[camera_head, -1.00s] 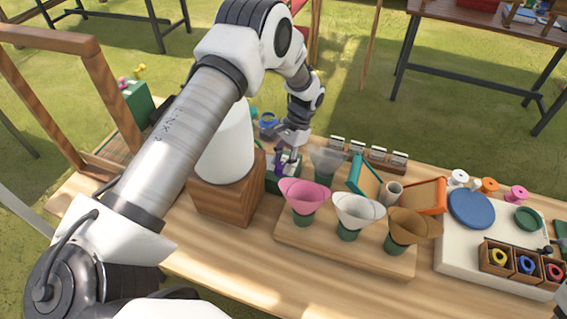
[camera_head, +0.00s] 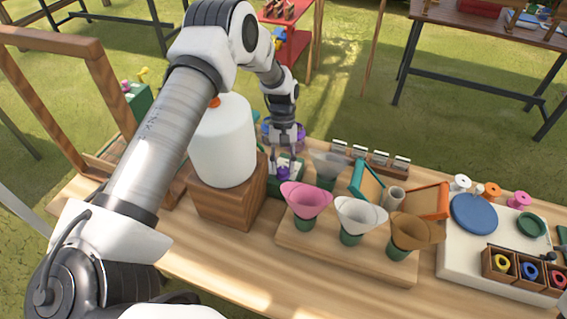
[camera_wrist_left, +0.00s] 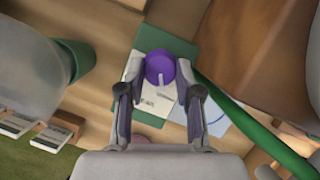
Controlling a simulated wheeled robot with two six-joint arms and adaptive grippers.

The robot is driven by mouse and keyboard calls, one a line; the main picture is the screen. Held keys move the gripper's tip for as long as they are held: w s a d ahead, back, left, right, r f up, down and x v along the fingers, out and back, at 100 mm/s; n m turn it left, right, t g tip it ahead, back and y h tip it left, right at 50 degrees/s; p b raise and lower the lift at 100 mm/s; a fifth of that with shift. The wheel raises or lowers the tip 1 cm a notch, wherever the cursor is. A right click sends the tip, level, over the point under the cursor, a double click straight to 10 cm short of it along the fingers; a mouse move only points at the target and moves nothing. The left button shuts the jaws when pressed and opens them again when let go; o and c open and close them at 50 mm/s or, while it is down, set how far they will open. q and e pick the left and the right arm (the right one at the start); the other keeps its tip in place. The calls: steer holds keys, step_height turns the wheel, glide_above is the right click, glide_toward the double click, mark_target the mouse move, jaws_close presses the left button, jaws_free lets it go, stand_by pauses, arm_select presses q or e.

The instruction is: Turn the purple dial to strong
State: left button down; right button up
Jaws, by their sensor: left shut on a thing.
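The purple dial (camera_wrist_left: 160,66) is a round knob with a white pointer mark, on a green box (camera_wrist_left: 182,38) with a pale label card (camera_wrist_left: 152,98). In the wrist view the pointer runs down toward the card; its lettering is too small to read surely. My left gripper (camera_wrist_left: 160,73) is shut on the dial, one finger on each side. In the head view the left gripper (camera_head: 284,166) reaches down over the dial (camera_head: 283,174), partly hiding it and the green box (camera_head: 291,187). My right gripper does not show.
A white tank (camera_head: 222,145) on a wooden block (camera_head: 228,205) stands left of the dial. Pink (camera_head: 305,199), white (camera_head: 358,213) and brown (camera_head: 412,232) paper cones stand in front, on a wooden board. A rack of small labelled cards (camera_head: 370,157) lies behind right.

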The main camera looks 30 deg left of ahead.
arm_select(q)
steer(key=shift+s+f+n, duration=0.1)
steer(key=shift+s+n, duration=0.05)
steer(key=shift+n, duration=0.35)
steer(key=c, duration=0.8)
jaws_free()
